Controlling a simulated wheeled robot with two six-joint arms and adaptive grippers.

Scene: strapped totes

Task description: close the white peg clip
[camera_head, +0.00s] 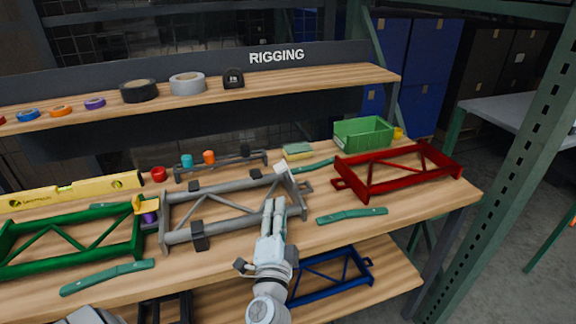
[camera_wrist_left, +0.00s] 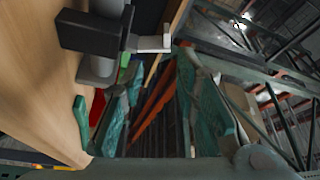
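A grey tube frame (camera_head: 225,212) lies on the workbench with dark blocks on its rails. In the left wrist view, a dark block (camera_wrist_left: 95,35) sits around a grey tube, and a white peg clip (camera_wrist_left: 152,43) sticks out from it to the right. My right gripper is out of view.
A green frame (camera_head: 75,238) and yellow level (camera_head: 75,189) lie left. A red frame (camera_head: 395,172) and green bin (camera_head: 362,133) stand right. Teal straps (camera_head: 352,215) lie on the bench. A blue frame (camera_head: 330,278) is on the shelf below. A green post (camera_head: 505,170) stands right.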

